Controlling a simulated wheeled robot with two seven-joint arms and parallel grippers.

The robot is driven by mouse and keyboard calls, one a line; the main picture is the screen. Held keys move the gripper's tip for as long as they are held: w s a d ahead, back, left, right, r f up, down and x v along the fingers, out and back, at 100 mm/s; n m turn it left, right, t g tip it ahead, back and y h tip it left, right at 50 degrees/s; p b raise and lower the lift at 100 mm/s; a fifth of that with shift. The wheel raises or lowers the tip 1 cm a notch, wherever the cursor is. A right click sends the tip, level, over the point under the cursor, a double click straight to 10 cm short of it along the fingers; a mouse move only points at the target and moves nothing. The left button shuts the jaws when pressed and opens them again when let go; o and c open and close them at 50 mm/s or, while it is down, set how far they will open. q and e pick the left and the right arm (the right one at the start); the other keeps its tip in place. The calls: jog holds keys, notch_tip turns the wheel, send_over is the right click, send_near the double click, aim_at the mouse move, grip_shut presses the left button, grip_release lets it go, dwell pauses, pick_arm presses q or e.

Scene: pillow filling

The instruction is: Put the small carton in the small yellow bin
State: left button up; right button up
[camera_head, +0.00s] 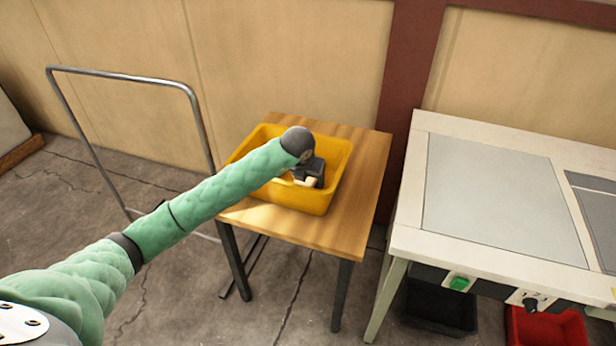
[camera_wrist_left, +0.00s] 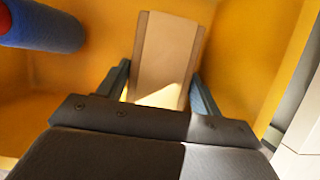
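The small yellow bin (camera_head: 327,201) stands on a wooden table. My left arm reaches in over its rim, and the left gripper (camera_head: 310,178) is down inside it. In the left wrist view, a small tan carton (camera_wrist_left: 168,55) lies ahead, between the two fingers of the left gripper (camera_wrist_left: 160,78). Yellow bin walls (camera_wrist_left: 245,50) surround it. A finger lies along each side of the carton; whether they press on it or stand just apart, I cannot tell. In the head view only a pale bit of carton (camera_head: 310,182) shows by the gripper. My right gripper is not in view.
A blue roll-like thing with a red end (camera_wrist_left: 45,28) shows at the upper left of the wrist view. A pale workbench (camera_head: 408,215) stands right of the wooden table (camera_head: 365,185). A metal rail frame (camera_head: 135,77) stands to the left.

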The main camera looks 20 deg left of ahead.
pick_arm(q)
jog(key=o, duration=0.4)
jog(key=shift+c, duration=0.2)
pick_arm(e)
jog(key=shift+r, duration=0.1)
pick_arm(q)
jog(key=shift+r, duration=0.2)
jog(key=shift+s+r, duration=0.2)
jog(key=shift+r, duration=0.15)
jog(key=b+v, duration=0.1)
jog(key=v, duration=0.3)
jog(key=shift+r, duration=0.2)
jog(key=b+v, duration=0.1)
jog(key=v, duration=0.4)
jog(key=shift+s+r, duration=0.4)
jog(key=shift+r, duration=0.35)
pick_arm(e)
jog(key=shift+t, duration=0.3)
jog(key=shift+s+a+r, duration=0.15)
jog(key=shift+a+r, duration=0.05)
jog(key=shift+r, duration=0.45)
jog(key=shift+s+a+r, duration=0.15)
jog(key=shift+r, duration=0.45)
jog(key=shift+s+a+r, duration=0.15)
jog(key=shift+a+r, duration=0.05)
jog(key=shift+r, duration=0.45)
